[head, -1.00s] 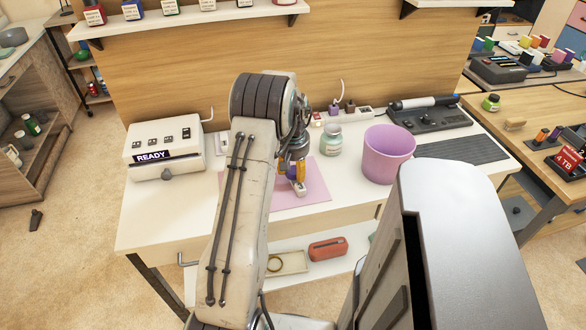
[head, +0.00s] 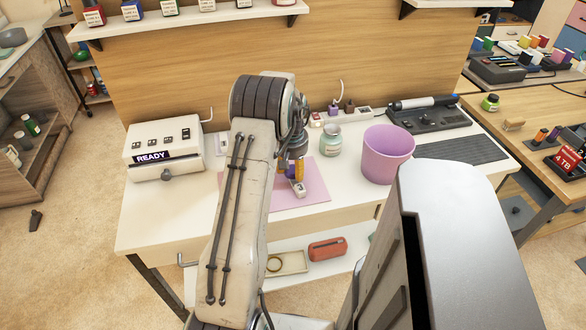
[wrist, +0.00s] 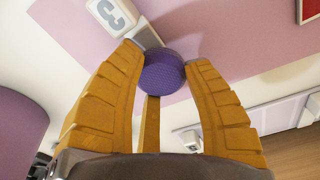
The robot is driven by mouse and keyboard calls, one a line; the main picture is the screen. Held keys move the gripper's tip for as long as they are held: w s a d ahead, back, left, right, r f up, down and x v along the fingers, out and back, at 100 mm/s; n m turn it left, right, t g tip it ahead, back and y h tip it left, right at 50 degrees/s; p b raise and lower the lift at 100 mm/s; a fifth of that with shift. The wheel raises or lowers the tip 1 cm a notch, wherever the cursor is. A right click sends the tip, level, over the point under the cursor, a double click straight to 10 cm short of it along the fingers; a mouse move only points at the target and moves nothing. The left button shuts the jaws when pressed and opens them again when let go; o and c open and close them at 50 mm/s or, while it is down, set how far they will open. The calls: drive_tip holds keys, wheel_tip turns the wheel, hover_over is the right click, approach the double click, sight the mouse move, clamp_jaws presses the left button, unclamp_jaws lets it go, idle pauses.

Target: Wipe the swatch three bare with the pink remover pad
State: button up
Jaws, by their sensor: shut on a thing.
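In the wrist view, swatch three (wrist: 112,16), a white block marked "3", lies just beyond the fingertips. Its narrow end runs up to the pad, and the pad hides whatever is under it. I cannot tell whether they touch. In the head view, my gripper (head: 298,172) is low over the pink mat (head: 316,190), with the white swatch (head: 299,188) just in front of it. Any color on the swatch is hidden or too small to see.
A white machine reading "READY" (head: 164,148) stands at the left of the desk. A pale jar (head: 331,141) stands behind the mat, and a pink bin (head: 387,155) stands to its right. Small bottles line the shelf (head: 190,18) above. The front left desktop is clear.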

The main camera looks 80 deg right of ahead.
drive_tip(key=shift+w+d, duration=0.15)
drive_tip(key=shift+d, duration=0.05)
drive_tip(key=shift+s+a+f+b, duration=0.1)
drive_tip(key=shift+s+a+b, duration=0.2)
drive_tip(key=shift+a+b, duration=0.15)
drive_tip(key=shift+w+d+p, duration=0.3)
drive_tip(key=shift+w+d, duration=0.05)
drive_tip(key=shift+d, duration=0.2)
drive_tip(key=shift+r+p, duration=2.05)
drive_tip(key=shift+r, duration=0.95)
drive_tip(key=shift+r, duration=0.1)
drive_tip(key=shift+r+p, duration=1.1)
drive_tip(key=shift+r, duration=0.35)
drive_tip(key=shift+w, duration=0.1)
